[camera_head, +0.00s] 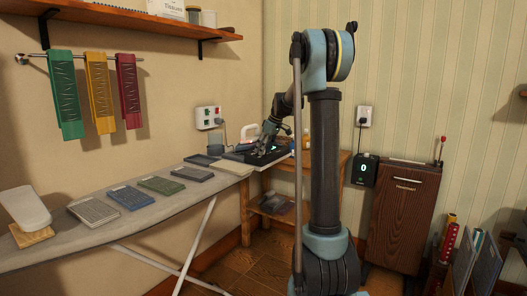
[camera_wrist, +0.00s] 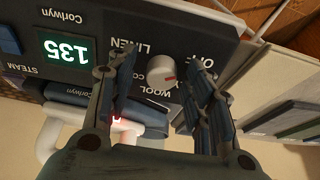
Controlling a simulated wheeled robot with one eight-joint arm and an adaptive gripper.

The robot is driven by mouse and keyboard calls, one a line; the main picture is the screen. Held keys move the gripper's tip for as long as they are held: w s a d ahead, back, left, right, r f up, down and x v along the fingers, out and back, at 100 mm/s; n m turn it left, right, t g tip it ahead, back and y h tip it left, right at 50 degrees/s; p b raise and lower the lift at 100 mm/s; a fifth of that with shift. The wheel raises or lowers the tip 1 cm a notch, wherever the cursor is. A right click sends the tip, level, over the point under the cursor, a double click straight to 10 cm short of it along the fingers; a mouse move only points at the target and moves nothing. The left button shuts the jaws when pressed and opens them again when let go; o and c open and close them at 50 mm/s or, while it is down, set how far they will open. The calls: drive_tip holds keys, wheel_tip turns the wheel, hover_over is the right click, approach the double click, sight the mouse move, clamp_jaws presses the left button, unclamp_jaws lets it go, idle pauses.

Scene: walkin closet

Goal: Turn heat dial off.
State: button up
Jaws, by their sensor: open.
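The panel's words appear upside down: OFF, LINEN, WOOL and a partly hidden word starting CO. A green display reads 135. My gripper (camera_wrist: 162,82) is open, one finger on each side of the dial in the picture; contact is unclear. In the head view my gripper (camera_head: 268,146) is over the dark unit (camera_head: 243,156) at the ironing board's far end; the dial is too small there.
A white iron-like object with a red light (camera_head: 248,132) stands behind the unit. Flat folded pieces (camera_head: 130,197) lie along the ironing board (camera_head: 160,222). A wall socket (camera_head: 208,117) is close behind. A box showing 0 (camera_head: 364,170) hangs at right.

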drive_tip(key=v, duration=1.1)
drive_tip(key=shift+d+r, duration=0.2)
drive_tip(key=shift+r, duration=0.2)
drive_tip(key=shift+s, duration=0.1)
drive_tip(key=s+d+f+m+h, duration=0.1)
drive_tip(key=s+f+m, duration=0.3)
drive_tip(key=s, duration=1)
drive_tip(key=s+d+f+m+h, duration=0.1)
drive_tip(key=s+f, duration=0.5)
drive_tip(key=s, duration=0.8)
drive_tip(key=s+d+f+m+h, duration=0.1)
drive_tip(key=s+d+f+m, duration=0.2)
drive_tip(key=s+f, duration=1.5)
drive_tip(key=shift+s+m+g+h, duration=0.4)
drive_tip(key=shift+s+m, duration=0.45)
drive_tip(key=shift+m, duration=0.25)
